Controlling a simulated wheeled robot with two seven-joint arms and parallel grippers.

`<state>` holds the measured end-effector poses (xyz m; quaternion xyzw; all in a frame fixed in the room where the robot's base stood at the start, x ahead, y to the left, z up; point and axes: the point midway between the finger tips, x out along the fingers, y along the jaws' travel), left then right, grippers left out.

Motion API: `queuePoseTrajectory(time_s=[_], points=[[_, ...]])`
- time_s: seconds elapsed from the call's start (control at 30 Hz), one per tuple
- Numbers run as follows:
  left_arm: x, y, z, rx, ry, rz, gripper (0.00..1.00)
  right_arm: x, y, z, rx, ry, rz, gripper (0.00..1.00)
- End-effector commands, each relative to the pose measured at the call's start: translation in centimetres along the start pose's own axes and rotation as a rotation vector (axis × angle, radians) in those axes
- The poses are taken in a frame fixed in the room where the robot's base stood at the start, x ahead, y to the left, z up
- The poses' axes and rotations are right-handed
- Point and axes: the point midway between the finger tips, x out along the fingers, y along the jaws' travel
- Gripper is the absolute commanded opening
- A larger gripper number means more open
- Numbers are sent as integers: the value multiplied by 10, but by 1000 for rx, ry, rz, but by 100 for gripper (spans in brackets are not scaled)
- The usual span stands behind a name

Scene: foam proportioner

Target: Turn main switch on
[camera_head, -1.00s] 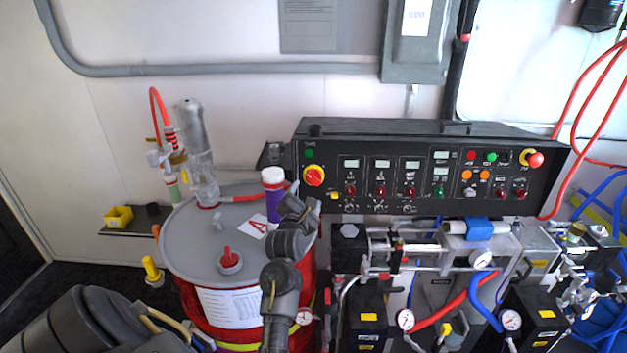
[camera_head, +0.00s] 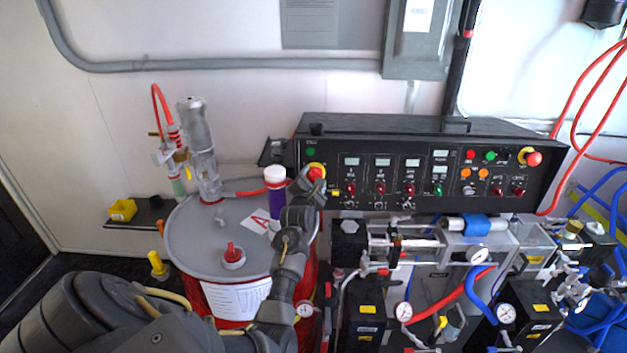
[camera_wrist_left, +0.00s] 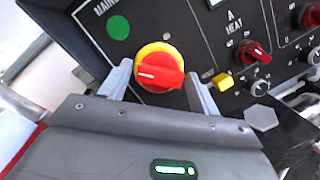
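The main switch (camera_wrist_left: 160,72) is a red rotary knob on a yellow round plate, at the left end of the black control panel. In the wrist view its white mark lies about level, to the left. My left gripper (camera_wrist_left: 160,85) is open, with one finger on each side of the switch and a gap to the red knob. In the head view, my left gripper (camera_head: 312,184) covers the lower part of the switch (camera_head: 316,171). A green round lamp (camera_wrist_left: 118,27) is above left of the switch. My right gripper is not in view.
The black control panel (camera_head: 450,205) carries several red knobs and displays. A small yellow button (camera_wrist_left: 222,81) is close to the right finger. A grey-lidded red drum (camera_head: 190,245) with a purple, white-capped bottle (camera_head: 275,200) stands below left of the panel.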

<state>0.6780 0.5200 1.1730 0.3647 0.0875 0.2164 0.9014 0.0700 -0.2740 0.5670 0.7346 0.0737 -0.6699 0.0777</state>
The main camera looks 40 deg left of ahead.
Motion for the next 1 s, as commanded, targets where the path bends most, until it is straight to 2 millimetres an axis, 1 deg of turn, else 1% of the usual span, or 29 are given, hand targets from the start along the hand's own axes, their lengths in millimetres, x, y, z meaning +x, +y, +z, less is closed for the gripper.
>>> queuePoseTrajectory(time_s=[0.03,0.2,0.27,0.47,0.67,1.0], points=[[0,0,0,0,0,0,55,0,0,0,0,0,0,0],[0,0,0,0,0,0,33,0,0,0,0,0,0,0],[0,0,0,0,0,-1,26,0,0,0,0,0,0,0],[0,0,0,14,-1,-4,26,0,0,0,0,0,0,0],[0,0,0,86,-1,-23,26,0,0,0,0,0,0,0],[0,2,1,357,-1,-93,26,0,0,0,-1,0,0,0]])
